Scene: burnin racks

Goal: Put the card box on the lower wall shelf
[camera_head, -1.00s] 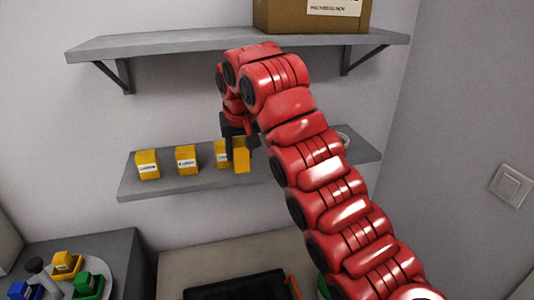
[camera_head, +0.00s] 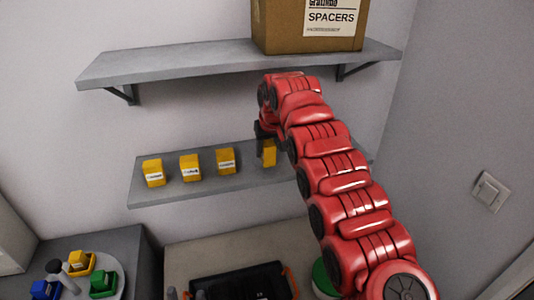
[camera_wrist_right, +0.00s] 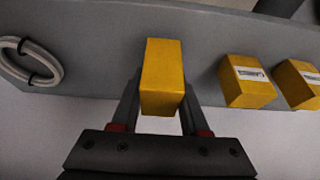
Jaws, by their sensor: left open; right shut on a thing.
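A yellow card box (camera_head: 269,153) is between the fingers of my right gripper (camera_head: 264,146), over the right part of the lower wall shelf (camera_head: 240,181). In the right wrist view, the box (camera_wrist_right: 162,75) sits between both fingers, with the shelf (camera_wrist_right: 100,40) behind it. I cannot tell whether it touches the shelf. Three similar labelled yellow boxes stand in a row to its left in the head view, the nearest (camera_head: 226,160) a short gap away.
The upper shelf (camera_head: 180,65) overhangs my right arm and holds a large cardboard box (camera_head: 283,28) marked SPACERS. A coiled grey cable (camera_wrist_right: 35,62) lies on the lower shelf beyond the held box. Below are a black case (camera_head: 245,283) and a round tray (camera_head: 118,279) with coloured bins.

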